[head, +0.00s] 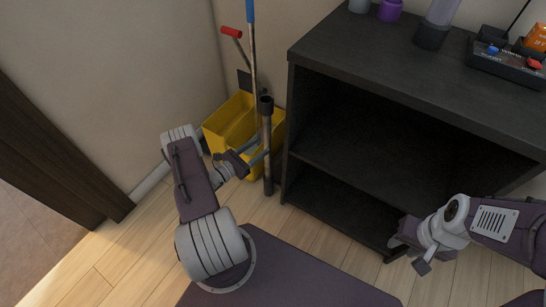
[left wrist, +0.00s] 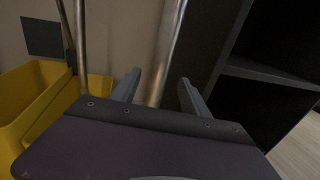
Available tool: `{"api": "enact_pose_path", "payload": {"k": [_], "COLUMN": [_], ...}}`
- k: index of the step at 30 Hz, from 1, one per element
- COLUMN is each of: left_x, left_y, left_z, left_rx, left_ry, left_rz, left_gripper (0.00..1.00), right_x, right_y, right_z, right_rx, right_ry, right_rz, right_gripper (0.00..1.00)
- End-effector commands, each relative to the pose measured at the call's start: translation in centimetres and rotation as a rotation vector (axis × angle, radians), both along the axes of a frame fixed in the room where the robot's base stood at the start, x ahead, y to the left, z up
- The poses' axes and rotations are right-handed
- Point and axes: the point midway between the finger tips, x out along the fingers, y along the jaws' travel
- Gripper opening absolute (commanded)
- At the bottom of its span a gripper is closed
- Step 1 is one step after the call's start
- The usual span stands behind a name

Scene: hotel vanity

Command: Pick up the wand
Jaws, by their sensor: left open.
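The wand, a grey metal tube (head: 267,150) with a dark open top end, stands nearly upright on the floor between the yellow bucket and the black shelf unit. My left gripper (head: 258,158) is at the wand's middle height, its fingers pointing at it. In the left wrist view the tube (left wrist: 167,50) runs up between the two fingers (left wrist: 160,92), which are apart. Whether either finger touches it I cannot tell. My right gripper (head: 408,252) is at the lower right, in front of the shelf unit, away from the wand; its jaw opening is unclear.
A yellow mop bucket (head: 226,126) with a red-handled lever (head: 231,32) and a blue-topped pole (head: 251,50) stands close behind and left of the wand. The black shelf unit (head: 400,75) rises close on its right. Wooden floor (head: 140,240) is clear at left.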

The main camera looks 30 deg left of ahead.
Motion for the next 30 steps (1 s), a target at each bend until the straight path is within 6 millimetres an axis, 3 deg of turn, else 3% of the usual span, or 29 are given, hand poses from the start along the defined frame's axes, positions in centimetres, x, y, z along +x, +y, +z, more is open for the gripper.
{"api": "enact_pose_path", "payload": {"k": [4, 11, 15, 18, 26, 30], "left_x": [2.3, 3.5, 6.1, 7.4, 7.9, 7.9], "left_y": [-1.0, -1.4, -2.1, -2.6, -2.7, -2.7], "left_z": [-0.3, -0.2, -0.4, -0.1, 0.2, 0.2], "left_rx": [0.001, 0.000, 0.002, 0.000, 0.000, 0.000], "left_ry": [0.000, 0.001, -0.001, 0.001, 0.002, 0.002], "left_rz": [-0.007, -0.007, -0.010, -0.009, -0.006, -0.006], "left_gripper": [0.54, 0.54, 0.54, 0.54, 0.54, 0.17], "right_x": [0.0, 0.0, 0.0, 0.0, 0.0, 0.0], "right_y": [0.0, 0.0, 0.0, 0.0, 0.0, 0.0], "right_z": [-1.3, -2.0, -3.8, -4.1, -4.0, -4.0], "right_rx": [0.000, 0.000, 0.000, 0.000, 0.000, 0.000], "right_ry": [0.001, 0.000, 0.001, 0.001, 0.000, 0.000], "right_rz": [0.000, 0.000, 0.000, 0.000, 0.000, 0.000], "right_gripper": [0.36, 0.36, 0.36, 0.36, 0.36, 0.36]}}
